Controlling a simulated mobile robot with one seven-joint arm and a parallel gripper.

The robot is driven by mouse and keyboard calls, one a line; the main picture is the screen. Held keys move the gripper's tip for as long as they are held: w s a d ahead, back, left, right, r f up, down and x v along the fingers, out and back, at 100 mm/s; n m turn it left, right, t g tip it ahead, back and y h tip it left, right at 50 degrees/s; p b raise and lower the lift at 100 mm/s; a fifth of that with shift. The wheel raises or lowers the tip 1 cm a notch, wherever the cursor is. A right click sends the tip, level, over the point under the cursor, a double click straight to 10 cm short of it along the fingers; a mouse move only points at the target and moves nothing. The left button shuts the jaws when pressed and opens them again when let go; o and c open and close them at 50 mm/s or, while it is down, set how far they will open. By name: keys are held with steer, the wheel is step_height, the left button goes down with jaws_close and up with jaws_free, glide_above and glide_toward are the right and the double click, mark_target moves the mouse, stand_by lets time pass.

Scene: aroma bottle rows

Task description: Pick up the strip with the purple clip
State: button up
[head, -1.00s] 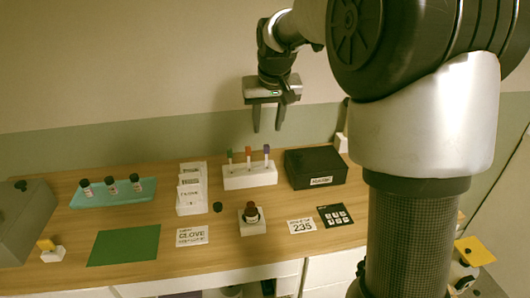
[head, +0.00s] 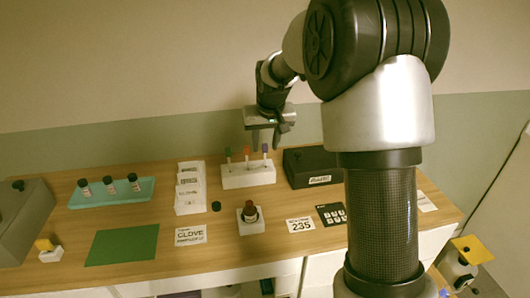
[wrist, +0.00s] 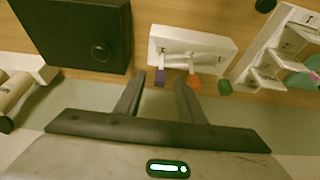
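The strip with the purple clip (head: 265,149) stands upright at the right end of a white holder (head: 248,178), beside a strip with an orange clip (head: 247,151) and one with a green clip (head: 229,152). My gripper (head: 266,143) is open and empty, close above the holder. In the wrist view my gripper's two fingers (wrist: 160,78) reach toward the holder (wrist: 190,42); the purple clip (wrist: 160,77) lies between their tips. The orange clip (wrist: 195,83) is just outside one fingertip. I cannot tell whether a finger touches a clip.
A black box (head: 312,168) stands right of the holder, and white stepped card rack (head: 190,190) stands left of it. A brown bottle (head: 250,212) on a white block is in front. A teal tray (head: 112,194) with small bottles and a green mat (head: 122,245) are further left.

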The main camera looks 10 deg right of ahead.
jaws_close()
